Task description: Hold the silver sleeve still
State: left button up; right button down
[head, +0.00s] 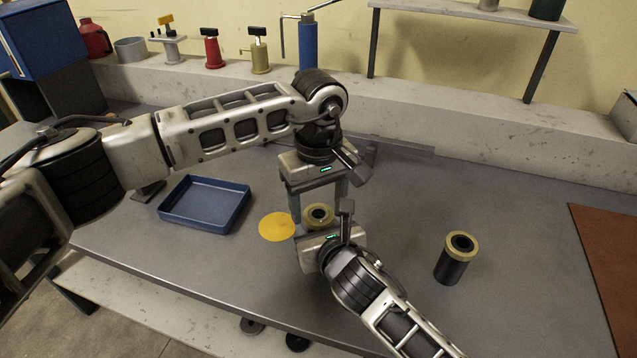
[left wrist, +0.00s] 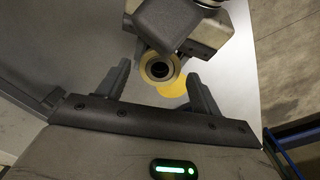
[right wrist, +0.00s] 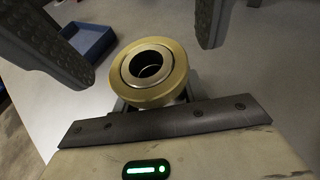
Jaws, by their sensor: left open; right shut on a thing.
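The silver sleeve (right wrist: 181,98) shows little of its side in the right wrist view. A brass ring (right wrist: 122,90) sits on its top, with a silver rim and dark bore inside. In the head view the brass top (head: 319,213) shows between my two grippers. My right gripper (head: 326,228) is shut on the sleeve low down; its grip is mostly hidden. My left gripper (head: 318,203) is open above, fingers pointing down. In the left wrist view the brass ring (left wrist: 145,70) lies between and beyond its open fingers (left wrist: 157,85), apart from them.
A black cylinder with a brass top (head: 452,268) stands to the right. A yellow disc (head: 275,228) lies just left of the sleeve, and an empty blue tray (head: 204,218) farther left. A brown mat (head: 610,255) is at the right edge. Bench between cylinder and mat is clear.

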pick_arm(q)
jog(key=shift+f, duration=0.65)
jog(key=c, duration=1)
jog(key=n, duration=0.3)
jog(key=o, duration=1.1)
